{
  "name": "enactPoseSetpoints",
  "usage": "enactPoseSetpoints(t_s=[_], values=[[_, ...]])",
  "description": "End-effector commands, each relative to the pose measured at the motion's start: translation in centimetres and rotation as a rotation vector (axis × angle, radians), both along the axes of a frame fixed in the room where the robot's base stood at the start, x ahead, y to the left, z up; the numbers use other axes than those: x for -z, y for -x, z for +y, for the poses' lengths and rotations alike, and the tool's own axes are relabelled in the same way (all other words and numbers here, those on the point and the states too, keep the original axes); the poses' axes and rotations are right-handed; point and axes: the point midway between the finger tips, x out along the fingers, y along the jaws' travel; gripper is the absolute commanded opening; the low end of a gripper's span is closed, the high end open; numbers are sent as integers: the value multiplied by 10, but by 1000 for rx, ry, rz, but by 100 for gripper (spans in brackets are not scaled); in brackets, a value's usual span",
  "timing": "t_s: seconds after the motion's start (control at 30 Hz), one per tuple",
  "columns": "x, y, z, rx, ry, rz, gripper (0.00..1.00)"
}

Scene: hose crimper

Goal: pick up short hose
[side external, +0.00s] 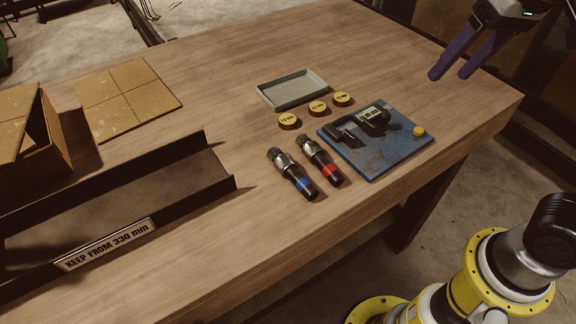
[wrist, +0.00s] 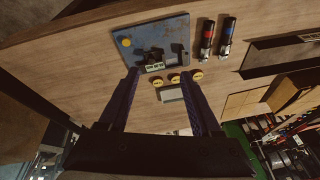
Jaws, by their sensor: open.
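Two short black hose pieces with metal end fittings lie side by side on the wooden table. One has a red band (side external: 331,172) and the other a blue band (side external: 305,187). They look close in length; the blue-banded one seems slightly longer. Both also show in the wrist view, red-banded (wrist: 208,36) and blue-banded (wrist: 227,38), at upper right and outside the fingers. My gripper (side external: 449,77) is open and empty, high over the right end of the table, well apart from both hoses. Its two dark purple fingers (wrist: 159,75) spread wide in the wrist view.
A blue crimper plate (side external: 382,155) with a dark tool and yellow button lies right of the hoses. Several yellow discs (side external: 317,108) and a grey tray (side external: 292,90) sit behind. A dark channel labelled "KEEP FROM 330 mm" (side external: 107,244) and cardboard box (side external: 40,140) stand left. Table front is clear.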

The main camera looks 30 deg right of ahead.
Motion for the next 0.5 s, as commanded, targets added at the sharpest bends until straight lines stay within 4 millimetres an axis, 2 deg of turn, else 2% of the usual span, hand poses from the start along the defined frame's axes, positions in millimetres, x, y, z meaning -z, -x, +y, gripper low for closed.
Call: enactPoseSetpoints(t_s=[0.03, 0.13, 0.23, 0.4, 0.5], values=[[-3, -19, 17, -16, -3, 37, 65], [-5, -48, 52, -40, -3, 101, 65], [2, -73, 92, -79, 10, 162, 65], [30, -96, 161, -180, 53, 244, 65], [50, -99, 190, -239, 77, 277, 65]])
